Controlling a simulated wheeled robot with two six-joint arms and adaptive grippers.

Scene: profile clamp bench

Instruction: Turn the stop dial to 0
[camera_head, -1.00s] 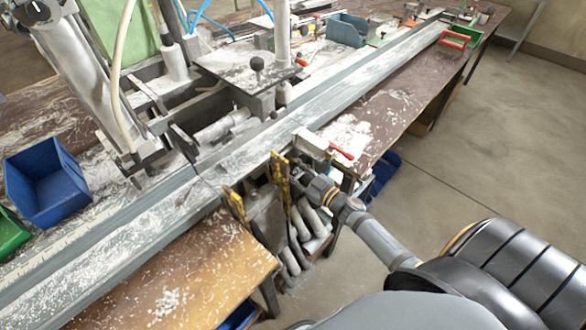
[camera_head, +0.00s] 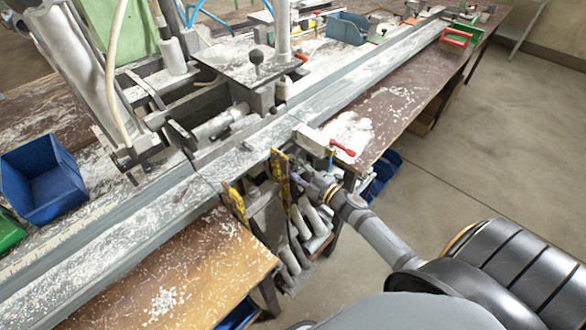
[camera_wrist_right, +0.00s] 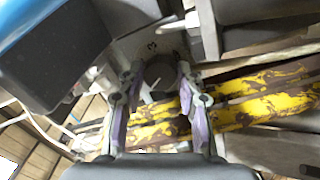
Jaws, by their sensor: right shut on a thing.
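The stop dial (camera_wrist_right: 160,74) shows in the right wrist view as a dark round knob with a short white line. A dark numeral that looks like 3 is on the grey plate (camera_wrist_right: 146,46) above it; other numerals are too unclear to read. My right gripper (camera_wrist_right: 158,100) has its purple-padded fingers on both sides of the dial and is shut on it. In the head view my right gripper (camera_head: 298,184) is at the bench's front side, beside the yellow worn levers; the dial is too hidden there to make out. My left gripper is not in view.
Two yellow levers (camera_head: 234,203) stick up at the bench edge, close to my right gripper. A red-handled clamp (camera_head: 341,148) is just beyond. A long grey profile rail (camera_head: 350,82) runs along the bench. A blue bin (camera_head: 45,182) stands left. Floor at right is clear.

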